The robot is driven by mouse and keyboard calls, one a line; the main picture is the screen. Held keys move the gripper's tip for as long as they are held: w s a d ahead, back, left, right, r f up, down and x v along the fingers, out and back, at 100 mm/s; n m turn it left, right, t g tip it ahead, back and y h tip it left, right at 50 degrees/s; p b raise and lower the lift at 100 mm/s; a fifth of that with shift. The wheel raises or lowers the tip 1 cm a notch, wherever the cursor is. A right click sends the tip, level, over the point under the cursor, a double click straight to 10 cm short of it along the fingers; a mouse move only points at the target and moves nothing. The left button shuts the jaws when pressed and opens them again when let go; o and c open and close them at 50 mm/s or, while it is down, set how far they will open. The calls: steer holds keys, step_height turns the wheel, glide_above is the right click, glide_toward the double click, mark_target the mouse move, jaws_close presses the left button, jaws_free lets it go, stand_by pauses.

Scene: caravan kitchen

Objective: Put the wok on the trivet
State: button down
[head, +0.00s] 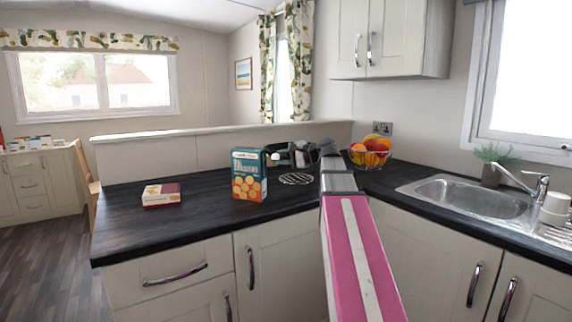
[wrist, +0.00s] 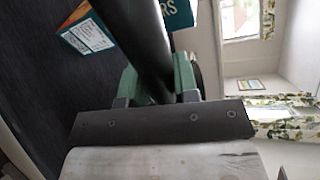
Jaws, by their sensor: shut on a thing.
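My gripper (head: 306,154) is over the back of the dark counter, and its green fingers (wrist: 160,86) are shut on a thick black handle (wrist: 145,35) in the wrist view. The handle appears to be the wok's. In the head view the wok is mostly hidden behind my gripper and arm, with only dark parts showing near the low back wall. The trivet (head: 296,179), a round wire rack, lies on the counter just below and in front of my gripper. Nothing is seen on it.
A teal cracker box (head: 249,175) stands left of the trivet; it also shows in the wrist view (wrist: 88,32). A small red-and-white box (head: 161,195) lies further left. A fruit basket (head: 370,153) and sink (head: 470,199) are to the right. The left counter is mostly clear.

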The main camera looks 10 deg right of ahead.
steer(key=shift+f, duration=4.25)
steer(key=c, duration=0.9)
jaws_free()
steer(key=shift+f, duration=0.1)
steer(key=shift+o, duration=0.2)
steer(key=v, duration=1.2)
